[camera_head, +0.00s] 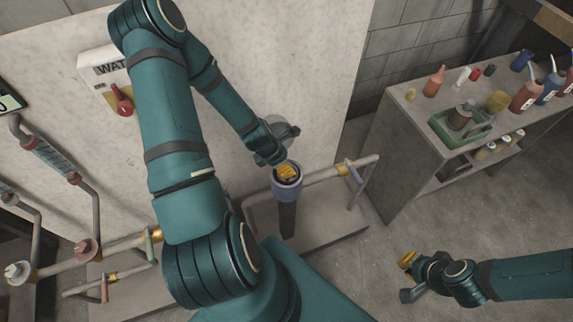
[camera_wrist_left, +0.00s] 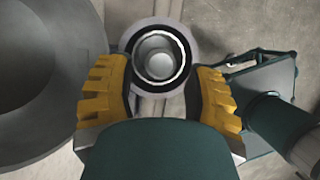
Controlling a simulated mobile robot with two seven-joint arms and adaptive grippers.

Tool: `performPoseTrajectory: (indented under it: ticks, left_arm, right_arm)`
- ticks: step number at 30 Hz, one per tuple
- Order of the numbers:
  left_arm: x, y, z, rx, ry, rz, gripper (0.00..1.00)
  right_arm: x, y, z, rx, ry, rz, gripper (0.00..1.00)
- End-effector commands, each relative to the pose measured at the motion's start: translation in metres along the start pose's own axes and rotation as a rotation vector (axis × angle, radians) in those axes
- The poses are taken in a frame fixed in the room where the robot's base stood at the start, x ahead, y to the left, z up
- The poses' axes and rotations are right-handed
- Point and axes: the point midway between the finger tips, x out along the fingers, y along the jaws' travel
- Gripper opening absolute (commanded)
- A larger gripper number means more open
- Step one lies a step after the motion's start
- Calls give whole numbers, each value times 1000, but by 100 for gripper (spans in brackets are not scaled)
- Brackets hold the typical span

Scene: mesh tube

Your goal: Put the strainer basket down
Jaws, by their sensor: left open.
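My left gripper (camera_head: 288,172) points down over the open lavender-rimmed mouth of an upright housing (camera_head: 287,190). In the left wrist view its yellow fingers (camera_wrist_left: 158,98) are open, one on each side of the round mouth. A shiny metal cup shape (camera_wrist_left: 158,58) shows inside the mouth; I cannot tell whether it is the strainer basket or the housing's inner wall. Whether the fingers touch the rim is unclear. My right gripper (camera_head: 408,260) hangs over the floor at the lower right, away from the housing; its finger opening cannot be made out.
A grey round lid-like part (camera_head: 286,130) is behind the left gripper. Pipes (camera_head: 325,174) run beside the housing. A bench (camera_head: 400,118) at the right carries a green tray (camera_head: 480,138) with a dark cylinder (camera_head: 460,118), and several bottles (camera_head: 434,82). Floor between is clear.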

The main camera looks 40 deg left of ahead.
Motion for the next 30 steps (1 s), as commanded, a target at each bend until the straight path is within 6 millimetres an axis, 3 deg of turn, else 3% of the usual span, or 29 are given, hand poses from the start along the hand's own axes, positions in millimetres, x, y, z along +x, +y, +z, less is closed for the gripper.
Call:
performPoseTrajectory:
  ticks: [6,15,25,30]
  left_arm:
    - [-48,1,0,-1,1,4,52]
    - [-90,0,0,0,1,1,52]
    - [-97,-2,1,11,0,-3,52]
    - [-79,-25,21,267,-6,-39,52]
  right_arm:
    - [-7,-2,-3,2,6,1,0]
    - [-12,-4,-4,2,6,-1,0]
    - [-13,-4,-4,2,6,-1,0]
    - [-13,-4,-4,2,6,-1,0]
